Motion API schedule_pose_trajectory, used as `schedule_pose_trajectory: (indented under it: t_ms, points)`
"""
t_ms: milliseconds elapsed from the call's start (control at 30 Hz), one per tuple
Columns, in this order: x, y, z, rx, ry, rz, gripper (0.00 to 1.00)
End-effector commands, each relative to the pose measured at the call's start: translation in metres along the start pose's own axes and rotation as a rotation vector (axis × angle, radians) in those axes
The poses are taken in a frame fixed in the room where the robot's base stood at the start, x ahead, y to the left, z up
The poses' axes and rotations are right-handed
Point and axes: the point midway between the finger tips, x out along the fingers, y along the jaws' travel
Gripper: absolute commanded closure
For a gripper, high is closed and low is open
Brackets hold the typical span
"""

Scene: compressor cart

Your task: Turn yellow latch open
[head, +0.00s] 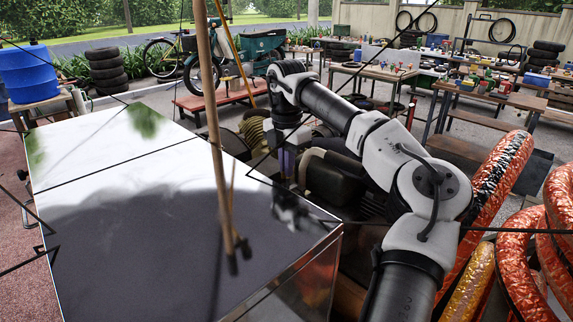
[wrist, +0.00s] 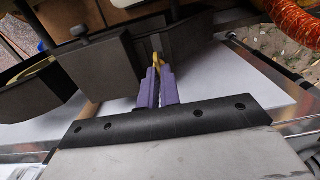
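The yellow latch (wrist: 156,58) shows as a small yellow piece at the tips of my gripper in the wrist view, against a dark grey box-shaped part. My gripper (wrist: 157,72) has purple fingers set close together, with the yellow piece between their tips. The fingers look shut on it, though they hide part of the latch. In the head view my gripper (head: 288,163) points down beside the dark machinery of the compressor cart (head: 335,178). I cannot make out the latch in that view.
A large glossy panel (head: 110,215) fills the left front of the head view. Orange wrapped hoses (head: 515,250) lie at the right. Benches and tables (head: 375,72) with small goods stand behind.

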Motion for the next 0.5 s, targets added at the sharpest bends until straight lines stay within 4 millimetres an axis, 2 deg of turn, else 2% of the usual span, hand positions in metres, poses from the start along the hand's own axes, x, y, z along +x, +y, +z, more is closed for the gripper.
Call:
schedule_pose_trajectory:
  t_ms: [33, 167, 500]
  points:
    - [-0.0016, 0.0003, 0.0009, 0.003, -0.003, 0.004, 0.9]
    - [-0.0012, 0.0002, 0.0007, 0.002, -0.002, 0.003, 0.74]
    - [-0.0035, 0.0003, 0.0004, 0.001, -0.001, 0.002, 0.74]
